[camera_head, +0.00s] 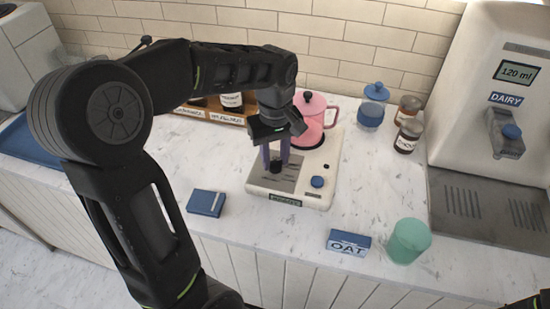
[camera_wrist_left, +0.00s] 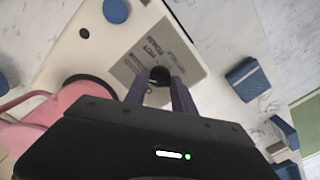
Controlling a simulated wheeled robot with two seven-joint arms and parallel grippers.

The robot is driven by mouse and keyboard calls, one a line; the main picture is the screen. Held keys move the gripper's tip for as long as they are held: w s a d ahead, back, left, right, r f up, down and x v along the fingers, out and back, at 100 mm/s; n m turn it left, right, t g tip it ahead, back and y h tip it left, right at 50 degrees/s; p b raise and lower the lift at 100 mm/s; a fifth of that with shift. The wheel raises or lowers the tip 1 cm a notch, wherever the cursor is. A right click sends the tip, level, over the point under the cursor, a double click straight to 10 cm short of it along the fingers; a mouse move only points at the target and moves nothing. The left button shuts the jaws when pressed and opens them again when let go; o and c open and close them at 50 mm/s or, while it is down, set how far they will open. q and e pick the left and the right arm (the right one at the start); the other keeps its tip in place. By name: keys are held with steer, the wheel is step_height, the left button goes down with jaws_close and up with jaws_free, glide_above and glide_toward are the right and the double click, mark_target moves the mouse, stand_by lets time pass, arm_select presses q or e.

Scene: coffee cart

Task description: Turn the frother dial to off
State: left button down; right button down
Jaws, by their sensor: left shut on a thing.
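The frother (camera_head: 312,195) is a flat white unit with a grey panel on the counter. In the left wrist view the dial (camera_wrist_left: 160,74) shows between the two fingertips (camera_wrist_left: 160,82). Its pointer mark is too small to read. A blue knob (camera_head: 317,182) sits at the unit's right front; it also shows in the wrist view (camera_wrist_left: 116,11).
A pink jug (camera_head: 309,122) stands at the frother's back. A blue box (camera_head: 206,203) lies left, an OAT carton (camera_head: 348,243) and green cup (camera_head: 409,241) front right. Jars (camera_head: 408,135) and a dairy dispenser (camera_head: 505,130) stand right. The counter right of the frother is clear.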

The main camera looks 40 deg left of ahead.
mark_target(275, 161)
arm_select(q)
steer(key=n+b, duration=0.1)
steer(key=n, duration=0.4)
steer(key=shift+n, duration=0.3)
steer(key=n, duration=0.5)
steer(key=shift+r, duration=0.1)
steer(key=c, duration=1)
jaws_free()
steer(key=shift+b, duration=0.3)
steer(key=shift+c, duration=0.2)
step_height(275, 161, up, 8)
steer(key=shift+f, duration=0.15)
